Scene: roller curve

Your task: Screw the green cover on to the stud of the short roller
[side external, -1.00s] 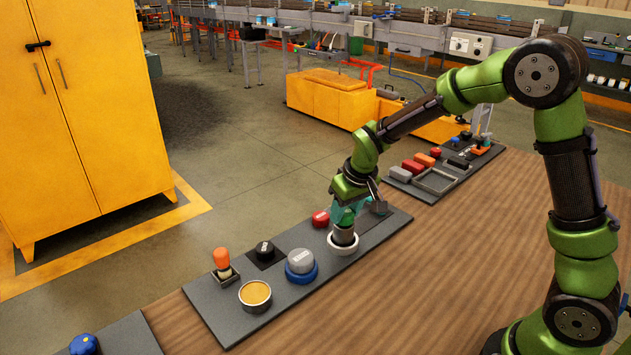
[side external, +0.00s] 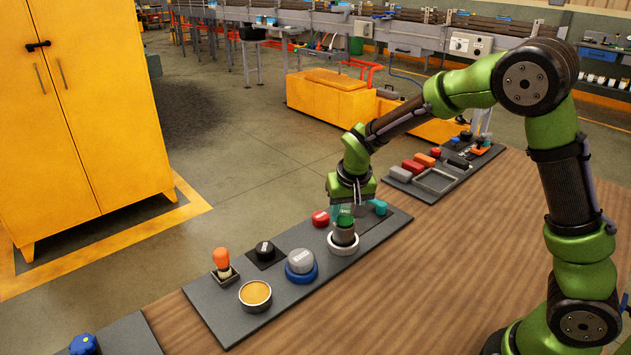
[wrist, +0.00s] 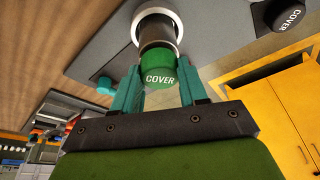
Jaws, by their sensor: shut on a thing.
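The green cover (wrist: 160,74), with the word COVER on it, sits at the end of a dark cylinder, the short roller (wrist: 155,30), in the wrist view. The roller stands upright in a white ring (side external: 343,249) on the grey board. My gripper (wrist: 160,92) has its teal fingers on both sides of the green cover and is shut on it. In the side view my gripper (side external: 345,217) is above the roller, with the cover (side external: 345,222) between the fingers. The stud is hidden, so I cannot tell how far the cover is threaded.
On the same board (side external: 225,315) are a red cap (side external: 320,219), a teal piece (side external: 379,207), a black cover (side external: 264,252), a grey cap on a blue base (side external: 301,265), an orange-handled tool (side external: 222,260) and a tan-filled cup (side external: 255,295). Bare wooden table (side external: 420,270) lies to the right.

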